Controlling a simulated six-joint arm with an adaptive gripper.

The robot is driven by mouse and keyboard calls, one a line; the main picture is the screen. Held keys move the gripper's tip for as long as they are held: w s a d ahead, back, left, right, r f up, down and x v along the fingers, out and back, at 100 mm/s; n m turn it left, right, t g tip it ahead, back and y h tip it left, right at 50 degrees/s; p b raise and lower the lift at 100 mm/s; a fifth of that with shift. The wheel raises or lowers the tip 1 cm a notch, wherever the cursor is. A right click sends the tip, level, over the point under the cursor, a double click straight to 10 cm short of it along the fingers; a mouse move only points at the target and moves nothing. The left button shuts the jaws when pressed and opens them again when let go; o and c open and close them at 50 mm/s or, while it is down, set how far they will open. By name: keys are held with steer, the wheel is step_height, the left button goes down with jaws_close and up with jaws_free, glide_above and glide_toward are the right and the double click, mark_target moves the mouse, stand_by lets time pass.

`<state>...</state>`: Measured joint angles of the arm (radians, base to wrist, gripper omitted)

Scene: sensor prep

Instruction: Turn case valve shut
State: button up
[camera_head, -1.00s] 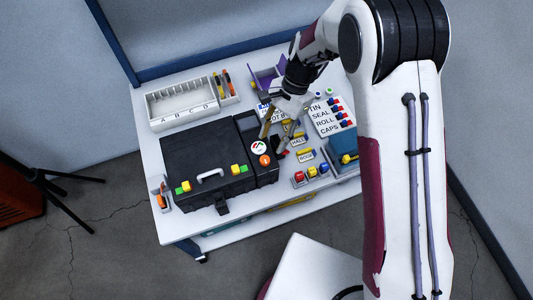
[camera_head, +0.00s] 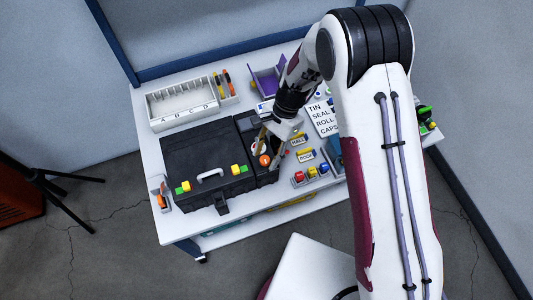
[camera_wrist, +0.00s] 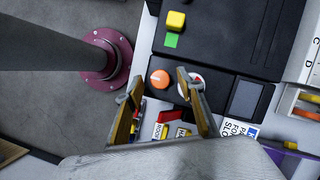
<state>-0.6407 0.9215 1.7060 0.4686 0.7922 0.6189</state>
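The black case (camera_head: 192,152) lies closed on the table, with a light handle and yellow and green latches. The valve is a round orange knob (camera_head: 264,160) on the case's right-hand panel. It also shows in the wrist view (camera_wrist: 160,79), with a pale mark on its face. My gripper (camera_wrist: 158,87) is open and empty, its tan-padded fingers pointing at the panel. The knob appears between and just beyond the fingertips; I see no contact. A white round gauge (camera_wrist: 196,79) beside the knob is partly hidden by the right finger.
A white compartment tray (camera_head: 183,105), a purple holder (camera_head: 267,82) and a label board (camera_head: 323,117) lie behind. A dark screen (camera_wrist: 244,98) is on the panel near the gauge.

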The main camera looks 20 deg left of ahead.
steer(key=shift+s+f, duration=0.1)
steer(key=shift+f, duration=0.1)
jaws_close()
steer(key=shift+m, duration=0.5)
steer(key=m, duration=0.1)
steer(key=m+t+y, duration=0.1)
steer(key=m, duration=0.1)
steer(key=shift+s+d+m, duration=0.1)
steer(key=shift+d+m, duration=0.05)
steer(key=shift+m, duration=0.15)
steer(key=shift+s+m+t+y, duration=0.1)
steer(key=shift+m+t+y, duration=0.25)
steer(key=shift+m, duration=0.75)
steer(key=shift+m+t+y, duration=0.35)
steer(key=shift+m, duration=1.15)
